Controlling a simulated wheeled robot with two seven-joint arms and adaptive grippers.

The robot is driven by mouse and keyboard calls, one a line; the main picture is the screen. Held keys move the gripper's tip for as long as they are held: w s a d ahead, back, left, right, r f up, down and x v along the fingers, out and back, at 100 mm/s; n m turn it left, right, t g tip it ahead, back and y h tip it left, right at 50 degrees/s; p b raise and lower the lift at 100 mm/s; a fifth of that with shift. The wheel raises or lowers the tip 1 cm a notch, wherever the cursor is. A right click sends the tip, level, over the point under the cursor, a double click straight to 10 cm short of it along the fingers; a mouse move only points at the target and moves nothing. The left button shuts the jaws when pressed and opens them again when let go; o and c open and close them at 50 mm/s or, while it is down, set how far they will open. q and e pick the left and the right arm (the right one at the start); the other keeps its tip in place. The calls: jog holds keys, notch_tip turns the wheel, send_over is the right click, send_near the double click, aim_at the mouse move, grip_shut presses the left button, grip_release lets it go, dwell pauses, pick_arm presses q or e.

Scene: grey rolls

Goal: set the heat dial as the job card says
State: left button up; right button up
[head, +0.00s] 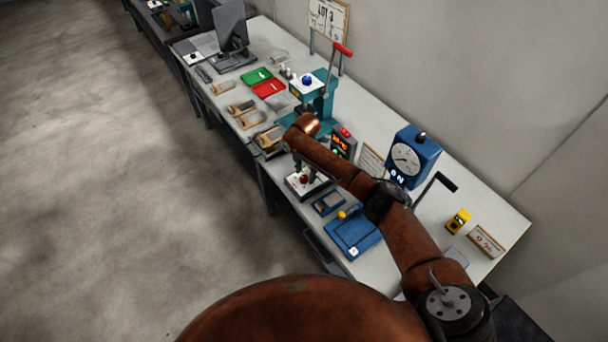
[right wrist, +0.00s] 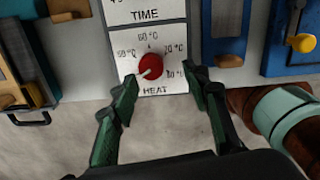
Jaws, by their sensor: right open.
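The heat dial is a red knob (right wrist: 150,67) on a white plate marked HEAT, with temperature marks from 50 to 80 °C around it. Its white pointer line aims to the lower left, below the 50 °C mark. In the head view the dial (head: 304,179) sits on a small box at the table's front edge. My right gripper (right wrist: 161,82) is open, its green-padded fingers on either side of the knob, with no contact visible. In the head view the right gripper (head: 308,170) is over the dial box. I cannot tell which card is the job card. My left gripper is not in view.
A blue tray (head: 352,238) with a yellow knob lies right of the dial. A teal press (head: 318,108) with a red-handled lever, a blue gauge (head: 412,158) and red and green trays (head: 268,88) stand behind. A wall sign (head: 328,20) and a small card (head: 485,241) show.

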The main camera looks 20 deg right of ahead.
aim_at(304, 177)
jog(key=f, duration=0.1)
jog(key=w+f, duration=0.1)
jog(key=f, duration=0.1)
jog(key=shift+w+a+f, duration=0.25)
jog(key=shift+w, duration=0.15)
jog(key=shift+s+d, duration=0.15)
jog(key=shift+s, duration=0.1)
jog(key=shift+s+r, duration=0.15)
jog(key=shift+c, duration=0.4)
jog(key=shift+w+f, duration=0.3)
jog(key=c, duration=0.5)
jog(key=shift+s+r, duration=0.1)
jog(key=shift+r, duration=0.05)
jog(key=shift+c, duration=1.3)
jog(key=c, duration=0.3)
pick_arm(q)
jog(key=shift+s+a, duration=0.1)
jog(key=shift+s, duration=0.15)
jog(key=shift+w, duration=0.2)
